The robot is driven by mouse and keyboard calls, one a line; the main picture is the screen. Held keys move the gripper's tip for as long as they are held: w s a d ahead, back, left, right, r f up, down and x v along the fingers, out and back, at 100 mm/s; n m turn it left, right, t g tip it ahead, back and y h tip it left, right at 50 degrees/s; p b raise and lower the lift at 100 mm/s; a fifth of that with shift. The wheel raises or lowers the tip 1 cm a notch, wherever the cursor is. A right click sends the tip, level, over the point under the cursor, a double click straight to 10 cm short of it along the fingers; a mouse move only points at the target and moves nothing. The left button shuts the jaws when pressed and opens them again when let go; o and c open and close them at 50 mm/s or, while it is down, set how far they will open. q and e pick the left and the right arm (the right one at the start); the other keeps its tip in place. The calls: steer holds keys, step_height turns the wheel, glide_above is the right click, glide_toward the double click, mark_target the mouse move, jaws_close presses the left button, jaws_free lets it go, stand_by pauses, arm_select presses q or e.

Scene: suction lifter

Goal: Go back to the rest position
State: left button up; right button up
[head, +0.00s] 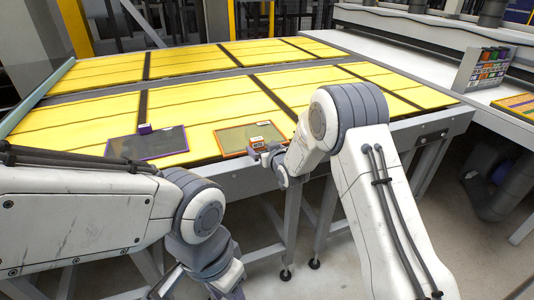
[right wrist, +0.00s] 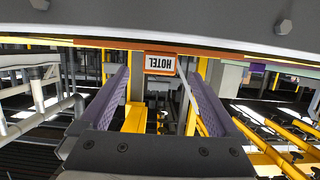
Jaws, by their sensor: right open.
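My right gripper (head: 268,154) is at the near edge of the table, beside the front edge of an orange-framed panel (head: 233,140). In the right wrist view its two purple-padded fingers (right wrist: 157,78) are spread apart with nothing between them. I cannot tell whether the fingers touch the panel. My left arm comes in from the left and bends down at the bottom of the head view; its gripper is out of the picture.
A dark panel with a purple edge (head: 150,143) lies left of the orange one, with a small purple block (head: 145,128) at its back edge. The yellow-topped table (head: 190,105) is otherwise clear. A grey bench (head: 430,60) with a colored rack (head: 486,70) stands right.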

steer(key=s+a+r+n+g+h, duration=0.1)
steer(key=s+a+r+g, duration=0.15)
steer(key=s, duration=0.85)
steer(key=s+a+r+g, duration=0.15)
steer(key=s+g, duration=0.25)
steer(key=s, duration=0.7)
steer(key=s+d+n+g+h, duration=0.1)
steer(key=s+d+g, duration=0.1)
steer(key=s, duration=1.1)
steer(key=s+d+n+g+h, duration=0.1)
steer(key=s+d+g, duration=0.2)
steer(key=s, duration=1.1)
steer(key=shift+d+n+g+h+b, duration=0.3)
steer(key=shift+n+g, duration=0.1)
steer(key=shift+g, duration=0.75)
steer(key=shift+w, duration=0.1)
